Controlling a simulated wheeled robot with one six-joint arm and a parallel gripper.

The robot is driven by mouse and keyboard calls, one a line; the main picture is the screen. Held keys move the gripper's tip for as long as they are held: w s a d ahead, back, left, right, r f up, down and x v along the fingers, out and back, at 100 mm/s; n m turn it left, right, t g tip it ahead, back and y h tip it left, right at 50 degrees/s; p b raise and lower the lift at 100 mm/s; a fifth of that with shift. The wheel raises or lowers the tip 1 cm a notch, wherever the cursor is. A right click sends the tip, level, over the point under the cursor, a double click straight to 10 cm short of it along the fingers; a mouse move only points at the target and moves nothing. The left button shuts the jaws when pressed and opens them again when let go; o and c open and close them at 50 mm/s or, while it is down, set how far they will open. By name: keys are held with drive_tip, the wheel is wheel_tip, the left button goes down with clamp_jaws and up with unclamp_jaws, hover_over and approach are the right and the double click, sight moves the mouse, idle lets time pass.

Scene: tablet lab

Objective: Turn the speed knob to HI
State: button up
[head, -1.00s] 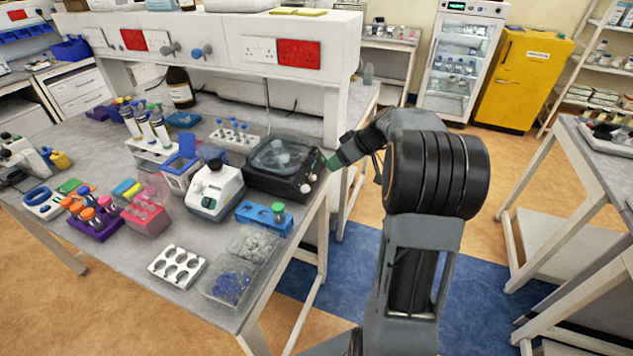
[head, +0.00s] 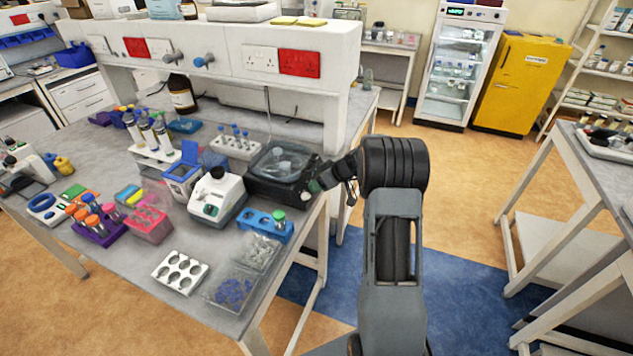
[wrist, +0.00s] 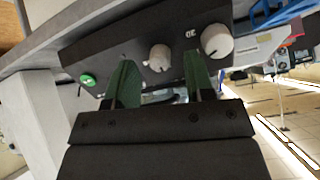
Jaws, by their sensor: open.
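The black device (head: 262,187) with a clear-topped platform stands near the bench's right edge. In the wrist view its black front (wrist: 115,50) carries two pale knobs and a green button (wrist: 88,80). The middle knob (wrist: 160,57) appears between my fingertips, with a gap on both sides. The other knob (wrist: 217,40) is right of my right finger, with a small pale marking beside it. I cannot read which one is the speed knob. My gripper (wrist: 161,64) is open, with green finger pads, and faces the device front. In the head view my gripper (head: 314,186) hides part of that front.
A blue rack (head: 262,226) with a green-capped tube stands just in front of the device. A white instrument (head: 216,196) is to its left. Clear trays (head: 232,288) lie near the front edge. The floor right of the bench is free.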

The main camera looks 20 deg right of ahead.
drive_tip(key=shift+w+a+f, duration=0.35)
drive_tip(key=shift+w+f, duration=0.05)
drive_tip(key=shift+f, duration=0.05)
clamp_jaws()
idle(0.3)
